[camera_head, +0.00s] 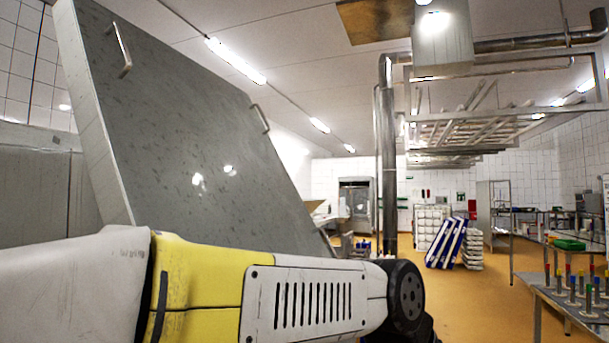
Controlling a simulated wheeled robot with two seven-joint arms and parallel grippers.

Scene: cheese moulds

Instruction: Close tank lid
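The tank lid (195,140) is a large grey metal panel. It stands open and steeply tilted at the left of the head view. It has one handle (118,48) near its upper left corner and another handle (260,118) at its right edge. My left arm, yellow and white, crosses the lower part of the view in front of the lid and hides its lower edge. I cannot tell whether the arm touches the lid. The tank's opening is hidden. Neither of my grippers shows.
A vertical steel pipe (388,160) stands right of the lid. A rack (480,130) hangs from the ceiling. White stacked moulds (430,228) and blue-white panels (447,243) stand farther back. A table (575,305) with coloured-top items is at right. The orange floor (470,300) between is clear.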

